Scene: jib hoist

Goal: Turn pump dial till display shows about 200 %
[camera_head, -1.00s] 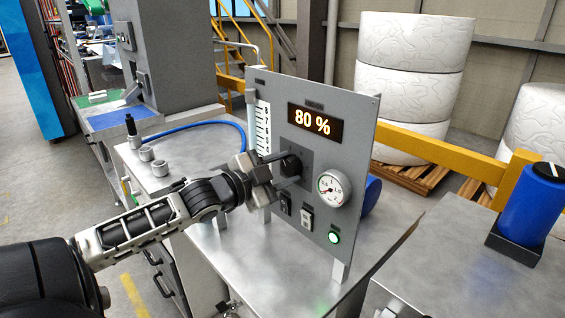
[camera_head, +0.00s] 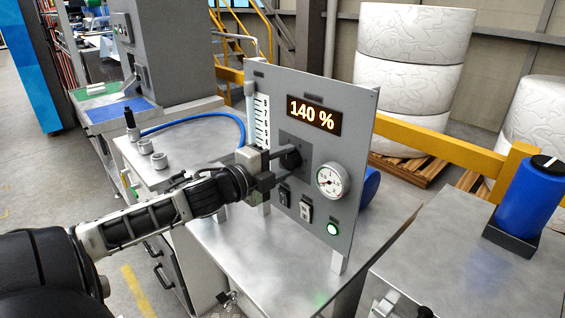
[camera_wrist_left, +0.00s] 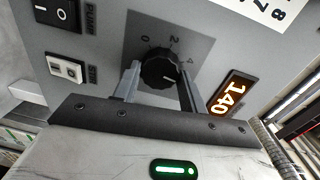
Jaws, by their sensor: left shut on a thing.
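The grey pump panel (camera_head: 262,85) stands upright on a metal bench. Its display (camera_head: 313,117) reads 140 % in orange digits. The black pump dial (camera_head: 290,158) sits below the display. My left gripper (camera_head: 283,165) reaches it from the left and is shut on it. In the left wrist view the two fingers stand on either side of the dial (camera_wrist_left: 160,70), and the display (camera_wrist_left: 232,95) shows 140, tilted. The dial's scale marks 0, 2 and 4 show beside it. My right gripper is not in view.
A round gauge (camera_head: 332,181) sits right of the dial, with switches (camera_head: 305,210) and a lit green lamp (camera_head: 333,229) below. A blue cylinder (camera_head: 530,200) stands on the right-hand cabinet.

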